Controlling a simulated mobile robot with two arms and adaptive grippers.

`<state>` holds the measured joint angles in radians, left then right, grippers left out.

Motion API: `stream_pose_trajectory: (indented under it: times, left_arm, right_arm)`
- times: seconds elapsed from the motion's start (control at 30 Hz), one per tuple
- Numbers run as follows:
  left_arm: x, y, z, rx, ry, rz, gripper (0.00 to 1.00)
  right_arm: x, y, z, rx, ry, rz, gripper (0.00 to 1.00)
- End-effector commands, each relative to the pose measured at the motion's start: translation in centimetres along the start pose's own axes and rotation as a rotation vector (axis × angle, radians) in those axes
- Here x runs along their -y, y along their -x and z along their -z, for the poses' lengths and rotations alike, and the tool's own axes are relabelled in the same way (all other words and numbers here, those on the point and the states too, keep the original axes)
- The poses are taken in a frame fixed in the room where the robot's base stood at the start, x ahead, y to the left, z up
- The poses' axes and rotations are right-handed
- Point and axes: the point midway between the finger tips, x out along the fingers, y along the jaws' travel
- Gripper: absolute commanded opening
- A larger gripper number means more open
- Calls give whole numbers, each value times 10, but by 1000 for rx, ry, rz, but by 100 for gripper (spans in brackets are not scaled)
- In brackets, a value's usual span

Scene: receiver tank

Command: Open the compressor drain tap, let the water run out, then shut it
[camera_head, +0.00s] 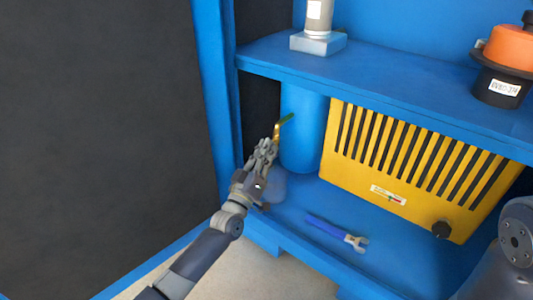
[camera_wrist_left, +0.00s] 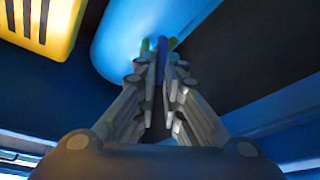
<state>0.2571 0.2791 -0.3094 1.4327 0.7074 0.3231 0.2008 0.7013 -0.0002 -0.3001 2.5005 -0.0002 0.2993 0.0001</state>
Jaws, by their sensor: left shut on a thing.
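The blue tank (camera_head: 303,140) stands upright under the shelf, left of the yellow grille. The drain tap, with a brass-coloured body (camera_head: 276,131) and a green lever (camera_head: 287,118), shows at its left side. My left gripper (camera_head: 270,143) is at the tap, its fingers closed on it. In the left wrist view the fingers (camera_wrist_left: 157,65) are close together around a narrow dark blue piece. Green bits of the tap (camera_wrist_left: 172,43) show beyond the tips, in front of the tank (camera_wrist_left: 135,35). The gripped part is mostly hidden. No water is visible. My right gripper is out of view.
A blue-handled wrench (camera_head: 335,233) lies on the lower blue deck. The shelf (camera_head: 400,78) above carries a grey canister (camera_head: 318,20) and an orange-black device (camera_head: 508,55). A dark panel stands left.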

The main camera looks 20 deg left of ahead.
Motion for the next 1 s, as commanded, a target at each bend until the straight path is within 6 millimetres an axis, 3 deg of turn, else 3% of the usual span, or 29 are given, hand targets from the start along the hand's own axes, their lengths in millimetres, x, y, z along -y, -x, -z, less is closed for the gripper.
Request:
stream_pose_trajectory:
  times: [0.57, 0.6, 0.67, 1.0]
  left_arm:
    - [1, 1, -2, 4, -32, -11, 0]
    - [1, 1, -2, 4, -31, -11, 13]
    - [1, 1, -2, 3, -31, -11, 26]
    - [0, 1, 0, 1, -31, -12, 28]
  right_arm:
    - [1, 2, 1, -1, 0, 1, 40]
    - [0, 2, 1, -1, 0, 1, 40]
    - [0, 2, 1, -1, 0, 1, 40]
    - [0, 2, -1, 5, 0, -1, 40]
